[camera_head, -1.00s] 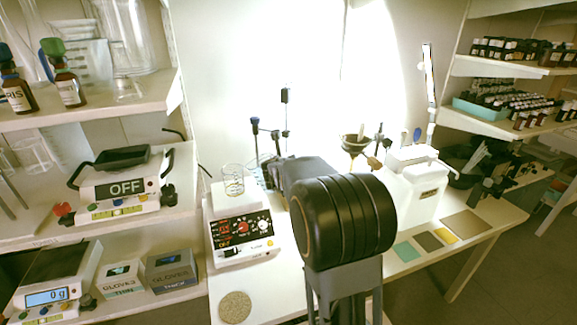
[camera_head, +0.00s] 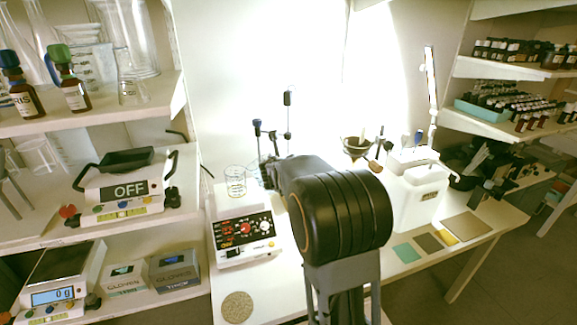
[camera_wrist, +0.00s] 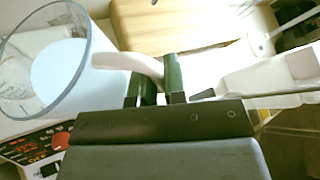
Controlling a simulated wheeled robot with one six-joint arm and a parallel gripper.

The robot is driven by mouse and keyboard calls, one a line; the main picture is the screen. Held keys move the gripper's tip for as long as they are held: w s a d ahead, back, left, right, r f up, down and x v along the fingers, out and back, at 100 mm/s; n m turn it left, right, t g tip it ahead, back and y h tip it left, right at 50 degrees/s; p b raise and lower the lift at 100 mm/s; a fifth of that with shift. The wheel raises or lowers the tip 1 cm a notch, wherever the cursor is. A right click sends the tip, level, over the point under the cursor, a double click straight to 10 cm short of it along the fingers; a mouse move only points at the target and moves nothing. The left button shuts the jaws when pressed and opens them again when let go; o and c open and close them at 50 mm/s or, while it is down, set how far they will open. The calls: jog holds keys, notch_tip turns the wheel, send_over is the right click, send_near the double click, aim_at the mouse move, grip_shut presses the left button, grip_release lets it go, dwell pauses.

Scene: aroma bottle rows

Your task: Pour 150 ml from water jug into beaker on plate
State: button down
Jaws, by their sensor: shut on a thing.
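A small clear beaker (camera_head: 236,181) stands upright on the white hot plate (camera_head: 258,254), which has a dark panel with red digits and knobs. My gripper (camera_wrist: 160,82), with green fingers, is shut on a pale curved handle in the wrist view. The handle joins the rim of a clear round vessel (camera_wrist: 86,62), apparently the water jug, with a pale disc showing inside it. The hot plate panel (camera_wrist: 35,150) shows below the vessel. In the head view my arm hides the gripper and jug. I cannot tell the water level.
A white container (camera_head: 415,195) stands on the bench right of my arm, with coloured squares (camera_head: 408,253) before it. A round cork-like mat (camera_head: 237,307) lies at the front left. Stands and a mortar (camera_head: 355,147) are behind. Shelves with scales (camera_head: 125,190) and bottles flank the bench.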

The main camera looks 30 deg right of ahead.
jog(key=shift+w+a+r+n+h+p, duration=0.15)
jog(key=shift+w+a+r+n+p, duration=0.15)
jog(key=shift+r+p, duration=0.45)
jog(key=shift+w+a+r+n+h+p, duration=0.2)
jog(key=shift+w+a+r+p, duration=0.15)
jog(key=shift+p, duration=0.75)
dwell(0.7)
jog(key=shift+w+a+r+n+g+h+p, duration=0.25)
jog(key=shift+r+p, duration=0.25)
jog(key=shift+p, duration=0.5)
jog(key=shift+w+a+r+n+g+h+p, duration=0.1)
jog(key=shift+a+r+n+g+h+p, duration=0.25)
jog(key=shift+p, duration=0.65)
dwell(1.1)
jog(key=shift+d+y+b, duration=0.15)
jog(key=shift+y+b, duration=0.1)
jog(key=shift+b, duration=0.05)
jog(key=shift+r+p, duration=0.2)
jog(key=shift+p, duration=0.45)
dwell(1.4)
